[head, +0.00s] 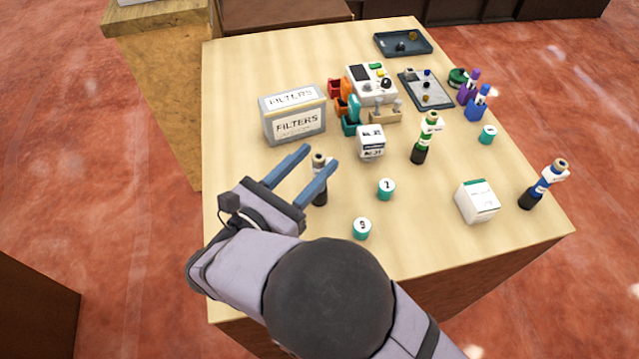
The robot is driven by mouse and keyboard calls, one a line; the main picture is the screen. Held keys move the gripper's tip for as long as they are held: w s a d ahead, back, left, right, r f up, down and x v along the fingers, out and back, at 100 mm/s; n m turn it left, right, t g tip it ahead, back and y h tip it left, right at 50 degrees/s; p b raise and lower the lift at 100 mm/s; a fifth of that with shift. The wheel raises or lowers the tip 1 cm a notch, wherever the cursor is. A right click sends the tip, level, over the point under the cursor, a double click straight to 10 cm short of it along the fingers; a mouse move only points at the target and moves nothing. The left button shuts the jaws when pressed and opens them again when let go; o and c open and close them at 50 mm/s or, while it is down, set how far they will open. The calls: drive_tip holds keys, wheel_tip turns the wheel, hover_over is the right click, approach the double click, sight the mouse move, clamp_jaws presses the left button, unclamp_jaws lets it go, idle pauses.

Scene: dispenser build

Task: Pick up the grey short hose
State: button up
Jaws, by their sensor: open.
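The piece that best fits the grey short hose (320,193) is a short upright cylinder on the table, with a dark lower part, a greyish middle and a tan-brown top. It is partly hidden by my gripper (321,156). My gripper is open, with its two blue fingers pointing up and to the right in the head view. The hose shows between and just below the fingers. I cannot tell from this one view whether the fingers are level with it or above it, or touch it.
A FILTERS box (294,115) stands just beyond the fingers. A small white labelled box (371,143), a green-banded piece (419,150) and teal cylinders (386,189) (361,229) are to the right. A white box (477,202) and blue-banded piece (543,186) stand farther right.

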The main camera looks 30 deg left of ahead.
sight(323, 154)
drive_tip(key=w, duration=0.1)
drive_tip(key=w+p, duration=0.1)
drive_tip(key=w, duration=0.1)
drive_tip(key=w+p, duration=0.1)
drive_tip(key=shift+w+d+r, duration=0.1)
drive_tip(key=shift+w+d, duration=0.15)
drive_tip(key=shift+w, duration=0.85)
clamp_jaws()
idle(0.7)
